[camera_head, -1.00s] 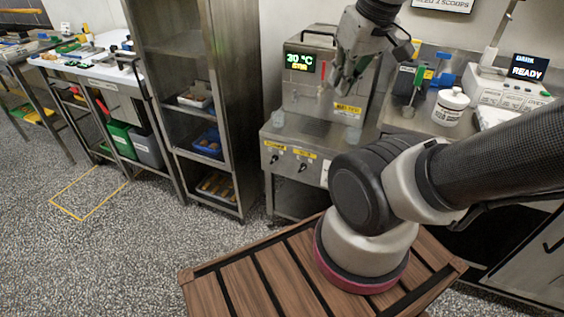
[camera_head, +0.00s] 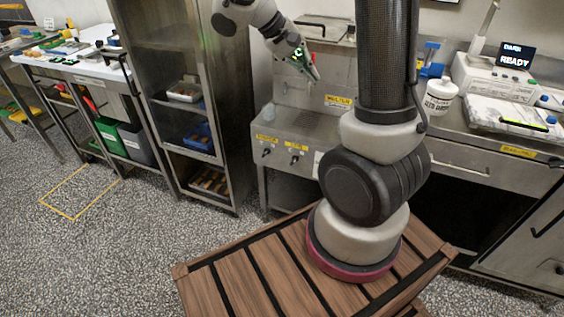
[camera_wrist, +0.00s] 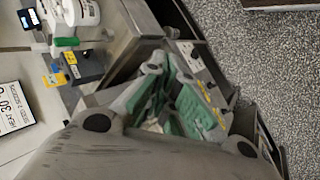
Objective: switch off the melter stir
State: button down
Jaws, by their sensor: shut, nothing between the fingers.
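I cannot tell which is the stir or how either is set. My gripper (camera_head: 314,74) is shut and empty in front of the melter, above the panel, apart from the knobs. In the wrist view my gripper (camera_wrist: 185,100) partly hides the panel with its yellow labels (camera_wrist: 201,86).
A steel shelf rack (camera_head: 180,110) stands close left of the bench. Open floor lies in front of the rack.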

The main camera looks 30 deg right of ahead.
aim_at(295, 160)
jog(key=w+a+f+t+h, duration=0.15)
jog(key=w+f+h, duration=0.25)
jog(key=w+f, duration=0.4)
jog(key=w+a+f+t+h, duration=0.1)
jog(key=w+a+f+h, duration=0.15)
jog(key=w+f, duration=0.55)
jog(key=s+a+f+n+t, duration=0.1)
jog(key=a+f+t, duration=0.2)
jog(key=f, duration=0.9)
jog(key=a+f+n+t+h, duration=0.1)
jog(key=a+f+n+t, duration=0.1)
jog(key=f, duration=1.1)
jog(key=shift+s+a+f+n+t, duration=0.2)
jog(key=shift+s+a+n+t, duration=0.25)
jog(key=shift+t, duration=0.7)
jog(key=shift+w+m, duration=0.1)
jog(key=shift+m, duration=0.15)
jog(key=x, duration=0.9)
jog(key=shift+w+d, duration=0.1)
jog(key=shift+d, duration=0.3)
jog(key=shift+s+d+f, duration=0.65)
jog(key=shift+s, duration=0.1)
jog(key=shift+s+d+f, duration=0.35)
jog(key=shift+s+d, duration=0.1)
jog(key=shift+s, duration=0.1)
